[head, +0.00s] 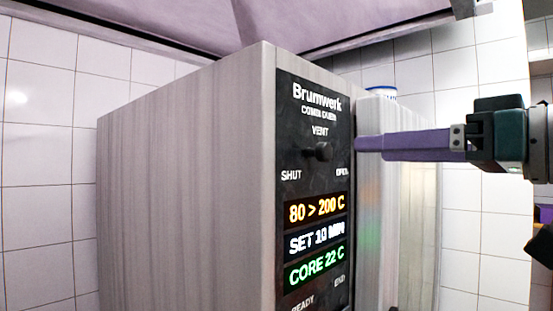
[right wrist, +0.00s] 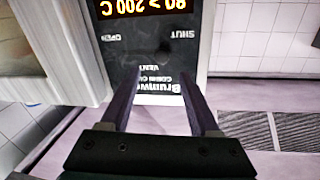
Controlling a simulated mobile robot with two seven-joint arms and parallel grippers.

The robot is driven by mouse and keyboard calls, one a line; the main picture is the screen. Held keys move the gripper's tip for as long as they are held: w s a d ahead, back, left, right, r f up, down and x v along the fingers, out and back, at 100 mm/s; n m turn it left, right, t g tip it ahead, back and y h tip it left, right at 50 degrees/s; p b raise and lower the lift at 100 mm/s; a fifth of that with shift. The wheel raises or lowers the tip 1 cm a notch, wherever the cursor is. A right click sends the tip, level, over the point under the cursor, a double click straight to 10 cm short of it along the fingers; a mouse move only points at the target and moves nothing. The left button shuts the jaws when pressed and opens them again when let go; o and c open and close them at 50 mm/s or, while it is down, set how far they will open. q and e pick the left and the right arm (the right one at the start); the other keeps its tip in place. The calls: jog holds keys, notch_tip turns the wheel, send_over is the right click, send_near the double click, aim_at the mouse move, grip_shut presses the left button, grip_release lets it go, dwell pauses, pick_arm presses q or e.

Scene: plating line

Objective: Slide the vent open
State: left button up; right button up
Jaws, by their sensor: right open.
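The vent knob (head: 320,152) is a small dark knob on the black control panel (head: 312,78) of the steel Brumwerk oven (head: 185,190). It sits under the word VENT, between the labels SHUT at left and OPEN at right; its exact place along the slide is hard to tell. My right gripper (head: 362,143) is open, its purple fingers pointing at the panel from the right, apart from the knob in the picture. My left gripper is out of view.
Lit displays (head: 317,208) sit below the vent. A pale, glossy oven front (head: 385,230) lies right of the panel, with a white container (head: 381,92) behind. A hood (head: 330,20) hangs above. White tiled walls (head: 45,150) stand behind.

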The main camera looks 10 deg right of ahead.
aim_at(329, 152)
jog(key=p+x, duration=0.4)
jog(key=x, duration=0.3)
jog(key=shift+a+r, duration=0.1)
jog(key=shift+a, duration=0.05)
jog(key=shift+w+a+p, duration=0.35)
jog(key=shift+w+a, duration=0.05)
jog(key=shift+w, duration=0.2)
jog(key=shift+c, duration=0.2)
grip_shut()
dwell(0.5)
